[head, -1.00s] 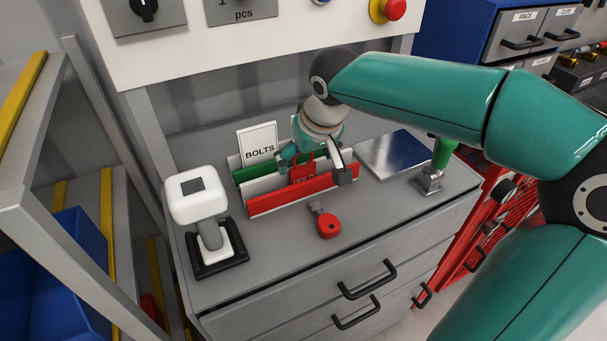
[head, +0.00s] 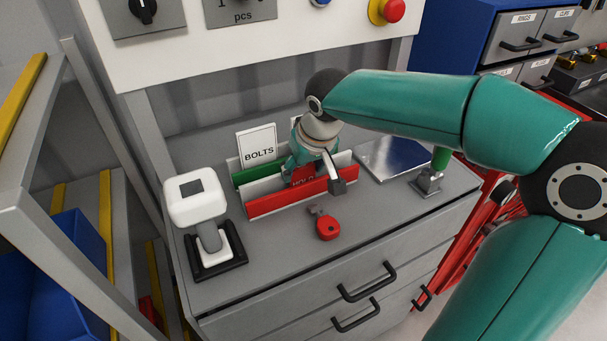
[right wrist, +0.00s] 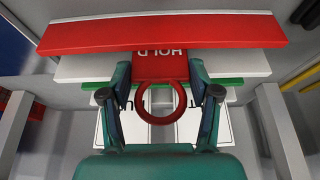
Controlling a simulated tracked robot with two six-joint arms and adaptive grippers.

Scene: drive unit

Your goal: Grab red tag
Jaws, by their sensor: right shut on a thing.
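The red tag (right wrist: 159,66), marked HOLD and with a ring at one end, stands in the slot behind the red front strip (right wrist: 160,32) of a rack. In the head view only a small part of the tag (head: 303,181) shows below my gripper. My right gripper (right wrist: 160,78) is shut on the red tag, with one finger on each side of it near the ring. In the head view the right gripper (head: 299,166) is at the rack, and its fingertips are mostly hidden. My left gripper is not in view.
A white card marked BOLTS (head: 258,147) stands in the rack's green row.

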